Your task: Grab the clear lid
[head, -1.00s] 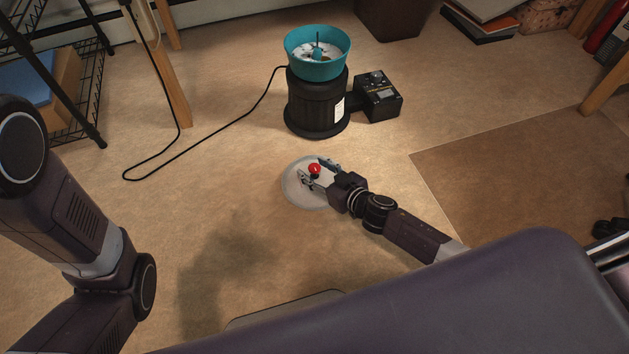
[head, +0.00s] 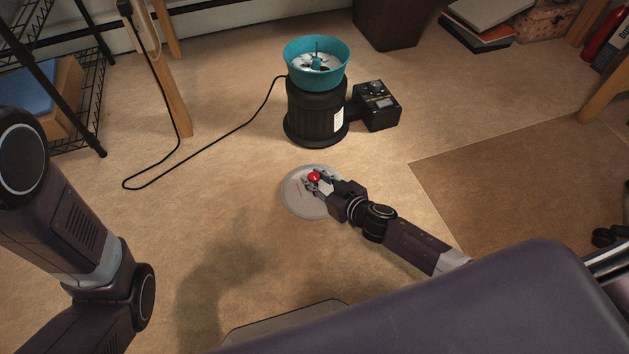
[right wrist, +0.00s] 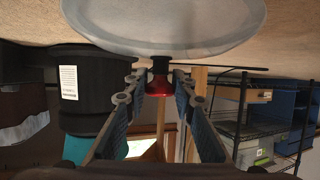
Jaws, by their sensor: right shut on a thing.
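The clear lid (head: 303,199) is a round, see-through disc with a red knob (head: 314,176). In the head view it lies at or close above the floor, in front of the black machine. My right gripper (head: 317,179) is shut on the red knob, with a finger on either side. In the right wrist view the lid (right wrist: 165,22) fills the top and the knob (right wrist: 160,84) sits between the fingertips (right wrist: 153,88). Whether the lid touches the floor is hard to tell. My left arm shows at the left of the head view, but its gripper is out of view.
A black cylindrical machine (head: 315,115) with a teal bowl (head: 316,70) stands behind the lid, with a control box (head: 377,105) at its right. A black cable (head: 220,142) curves over the floor to the left. A wire shelf (head: 85,90) stands far left.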

